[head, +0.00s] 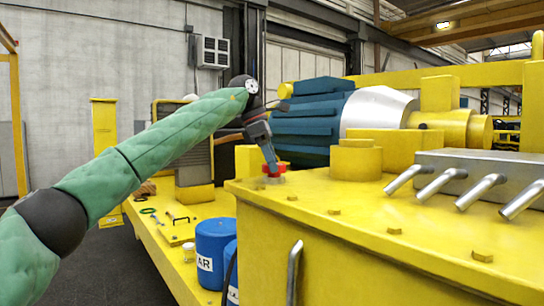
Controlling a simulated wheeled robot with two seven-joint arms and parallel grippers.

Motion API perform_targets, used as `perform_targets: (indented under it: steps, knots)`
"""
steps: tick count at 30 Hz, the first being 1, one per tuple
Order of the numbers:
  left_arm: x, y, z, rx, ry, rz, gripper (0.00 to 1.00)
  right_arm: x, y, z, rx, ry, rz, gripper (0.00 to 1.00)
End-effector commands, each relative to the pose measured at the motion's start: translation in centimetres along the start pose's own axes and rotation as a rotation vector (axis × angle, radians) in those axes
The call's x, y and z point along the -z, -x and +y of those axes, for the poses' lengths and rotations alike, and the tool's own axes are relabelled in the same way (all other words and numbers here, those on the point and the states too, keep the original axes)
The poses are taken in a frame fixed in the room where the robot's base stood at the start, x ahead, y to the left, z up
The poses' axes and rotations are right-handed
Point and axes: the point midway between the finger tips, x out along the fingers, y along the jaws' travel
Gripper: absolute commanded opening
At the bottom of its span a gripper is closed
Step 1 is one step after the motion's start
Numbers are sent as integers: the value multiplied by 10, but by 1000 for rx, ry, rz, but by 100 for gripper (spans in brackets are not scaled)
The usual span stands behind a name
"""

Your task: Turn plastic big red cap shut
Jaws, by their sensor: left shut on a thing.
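The red cap (274,169) sits on the flat top of the yellow housing (330,195), near its back left corner. My left arm comes in from the left and reaches down over it. My left gripper (270,163) is shut on the red cap, with its fingers pointing down. The fingers hide part of the cap, and I cannot tell how far it is turned. My right gripper is not in view.
Blue canisters (212,245) stand left of the housing. Small tools (172,217) lie on a lower yellow platform (190,262). Silver bent pipes (438,183) stick out at the right. A blue motor (309,112) stands behind the cap.

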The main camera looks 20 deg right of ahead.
Motion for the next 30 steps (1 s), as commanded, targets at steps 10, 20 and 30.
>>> perform_targets:
  steps: [10,20,30]
  knots:
    - [0,2,1,33,-84,-1,34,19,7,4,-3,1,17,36]
    - [0,1,1,36,-91,-1,34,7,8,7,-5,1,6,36]
    - [0,1,1,37,-91,0,79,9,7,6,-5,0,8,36]
